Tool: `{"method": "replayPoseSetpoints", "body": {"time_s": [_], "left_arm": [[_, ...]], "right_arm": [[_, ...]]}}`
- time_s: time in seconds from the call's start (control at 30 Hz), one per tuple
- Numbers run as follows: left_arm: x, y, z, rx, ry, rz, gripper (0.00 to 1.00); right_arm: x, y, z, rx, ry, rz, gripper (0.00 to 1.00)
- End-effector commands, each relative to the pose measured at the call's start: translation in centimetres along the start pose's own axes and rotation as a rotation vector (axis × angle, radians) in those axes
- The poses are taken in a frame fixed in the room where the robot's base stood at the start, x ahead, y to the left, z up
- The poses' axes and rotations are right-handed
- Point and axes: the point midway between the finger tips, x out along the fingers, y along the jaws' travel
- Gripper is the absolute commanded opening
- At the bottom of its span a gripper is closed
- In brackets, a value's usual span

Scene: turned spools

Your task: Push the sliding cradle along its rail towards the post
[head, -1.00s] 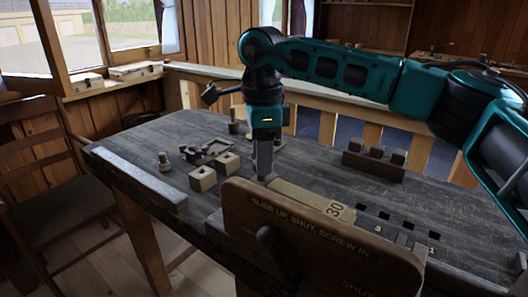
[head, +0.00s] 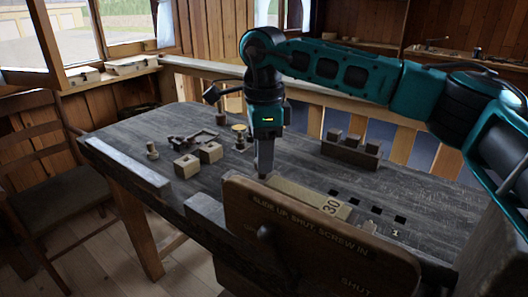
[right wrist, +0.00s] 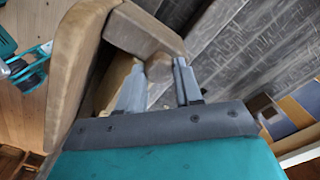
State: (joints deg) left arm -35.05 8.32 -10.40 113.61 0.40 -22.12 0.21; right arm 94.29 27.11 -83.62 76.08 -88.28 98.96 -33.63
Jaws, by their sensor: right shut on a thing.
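My right gripper (head: 264,174) points down just behind the upper edge of a brown wooden board (head: 315,238) lettered "SLIDE UP, SHUT, SCREW IN". In the right wrist view its two grey fingers (right wrist: 160,82) are shut on a small wooden block (right wrist: 158,66) between them. This block looks like part of the sliding cradle, but the board hides most of it in the head view. A pale wooden strip marked 30 (head: 318,199) lies right of the fingers, behind the board. I cannot make out the post or the rail for certain. My left gripper is out of view.
Two wooden blocks with holes (head: 187,165), a small turned peg (head: 152,151) and a brass-topped piece (head: 239,130) stand on the dark table. A rack with three blocks (head: 351,149) is at the back right. Small dark squares (head: 367,205) mark the table's right side.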

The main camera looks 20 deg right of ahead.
Motion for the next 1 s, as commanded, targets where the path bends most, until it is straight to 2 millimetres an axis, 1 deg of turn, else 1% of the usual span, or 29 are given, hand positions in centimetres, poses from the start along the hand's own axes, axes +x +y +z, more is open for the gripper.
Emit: {"method": "replayPoseSetpoints", "body": {"time_s": [0.27, 0.3, 0.53, 0.77, 0.83, 0.93, 1.0], "left_arm": [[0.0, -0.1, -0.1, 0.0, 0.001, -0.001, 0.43], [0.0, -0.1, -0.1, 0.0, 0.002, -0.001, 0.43], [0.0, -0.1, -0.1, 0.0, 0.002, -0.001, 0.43], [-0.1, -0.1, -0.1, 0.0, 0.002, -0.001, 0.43], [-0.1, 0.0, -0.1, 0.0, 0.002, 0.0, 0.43], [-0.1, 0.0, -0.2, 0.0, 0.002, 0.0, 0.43], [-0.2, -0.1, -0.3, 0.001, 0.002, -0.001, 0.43]], "right_arm": [[0.0, 0.1, 0.0, -0.001, 0.001, 0.002, 0.0], [0.0, 0.1, 0.0, -0.001, 0.001, 0.002, 0.38], [0.0, 0.0, 0.0, 0.0, 0.001, 0.001, 0.6], [0.0, 0.0, 0.0, 0.0, 0.0, 0.0, 0.6], [-0.3, 0.0, 0.0, 0.0, 0.0, 0.0, 0.6], [-1.4, 0.0, 0.0, 0.0, -0.001, -0.002, 0.6], [-2.6, 0.0, 0.1, -0.001, -0.001, -0.002, 0.6]]}}
